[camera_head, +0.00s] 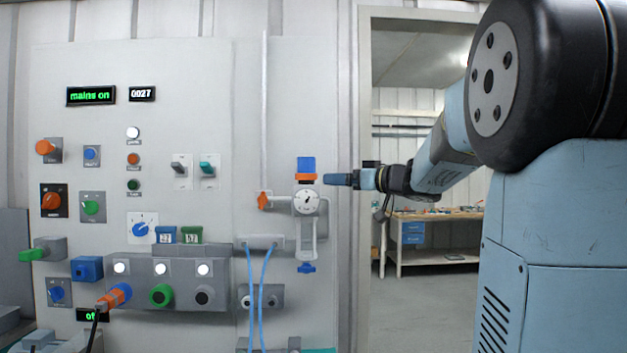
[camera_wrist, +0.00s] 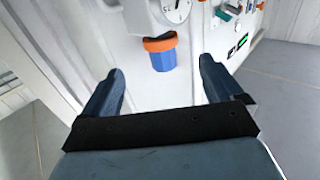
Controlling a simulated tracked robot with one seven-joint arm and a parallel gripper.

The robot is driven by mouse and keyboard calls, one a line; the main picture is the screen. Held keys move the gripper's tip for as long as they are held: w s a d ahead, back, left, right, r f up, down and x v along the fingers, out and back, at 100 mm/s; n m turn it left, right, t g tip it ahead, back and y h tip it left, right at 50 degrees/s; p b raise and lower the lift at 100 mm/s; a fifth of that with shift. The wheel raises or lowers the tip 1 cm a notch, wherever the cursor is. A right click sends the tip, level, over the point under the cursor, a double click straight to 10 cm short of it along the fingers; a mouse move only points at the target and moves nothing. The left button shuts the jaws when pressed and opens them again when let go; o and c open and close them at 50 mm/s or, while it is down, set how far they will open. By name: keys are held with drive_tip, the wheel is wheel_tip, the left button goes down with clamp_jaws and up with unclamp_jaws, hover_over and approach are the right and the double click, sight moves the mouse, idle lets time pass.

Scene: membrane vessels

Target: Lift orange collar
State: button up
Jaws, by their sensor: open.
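The orange collar (camera_head: 306,178) is a ring at the base of a blue cylinder (camera_head: 306,163), just above a round white gauge (camera_head: 307,201) on the wall panel. In the wrist view the orange collar (camera_wrist: 159,44) lies ahead between the fingers, with the blue cylinder (camera_wrist: 163,60) and part of the gauge (camera_wrist: 176,10) beside it. My gripper (camera_head: 330,179) reaches in from the right at about the collar's height. In the wrist view my gripper (camera_wrist: 160,85) is open and empty, its two blue fingers spread wide. It appears apart from the collar.
An orange lever (camera_head: 264,200) sits left of the gauge, and a blue valve handle (camera_head: 306,267) is below it. Two blue hoses (camera_head: 257,300) hang to the lower left. The panel holds several knobs and buttons. A doorway with a workbench (camera_head: 440,217) opens on the right.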

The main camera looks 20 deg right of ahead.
sight(315, 178)
drive_tip(key=x, duration=1.1)
